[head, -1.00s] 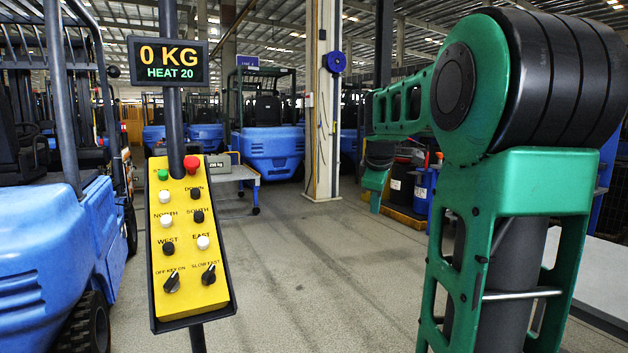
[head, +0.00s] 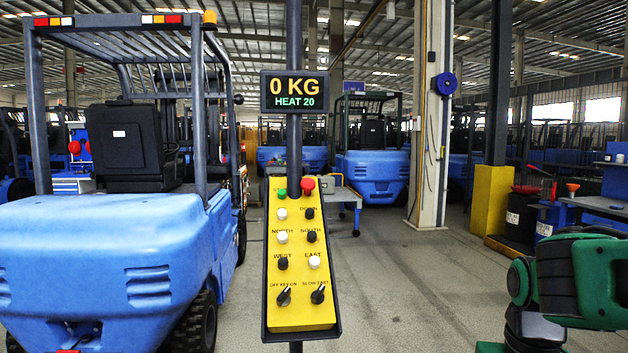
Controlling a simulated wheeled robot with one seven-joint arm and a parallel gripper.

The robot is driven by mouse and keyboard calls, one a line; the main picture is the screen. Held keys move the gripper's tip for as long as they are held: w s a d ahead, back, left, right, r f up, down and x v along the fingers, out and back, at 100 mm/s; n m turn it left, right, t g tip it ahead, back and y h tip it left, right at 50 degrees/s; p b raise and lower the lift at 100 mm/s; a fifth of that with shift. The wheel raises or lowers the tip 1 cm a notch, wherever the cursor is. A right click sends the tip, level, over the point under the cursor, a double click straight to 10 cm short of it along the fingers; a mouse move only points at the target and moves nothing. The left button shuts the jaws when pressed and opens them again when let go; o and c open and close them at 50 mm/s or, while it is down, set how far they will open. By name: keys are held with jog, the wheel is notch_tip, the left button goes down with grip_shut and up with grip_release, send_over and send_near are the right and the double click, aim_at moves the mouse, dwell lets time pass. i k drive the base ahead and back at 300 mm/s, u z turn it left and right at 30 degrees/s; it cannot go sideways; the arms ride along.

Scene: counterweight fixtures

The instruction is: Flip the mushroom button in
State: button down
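The red mushroom button (head: 307,185) sits at the top right of a yellow control panel (head: 300,268), beside a green button (head: 281,194). I cannot tell whether it is pressed in or raised. The panel hangs on a dark post and faces me. Below are rows of black and white buttons, then two black rotary knobs (head: 284,297) at the bottom. Green and black links of my arm show at the lower right, well apart from the panel. My gripper does not show.
A display (head: 295,92) above the panel reads 0 KG, HEAT 20. A blue forklift (head: 115,265) stands close on the left. A column (head: 432,120), a yellow post (head: 490,198) and a workbench (head: 600,203) stand behind at right. The floor (head: 410,290) right of the panel is clear.

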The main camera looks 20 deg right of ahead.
aim_at(308, 184)
jog(key=k, duration=1.35)
jog(key=u, duration=0.55)
jog(key=i, duration=1.85)
jog(key=z, duration=0.35)
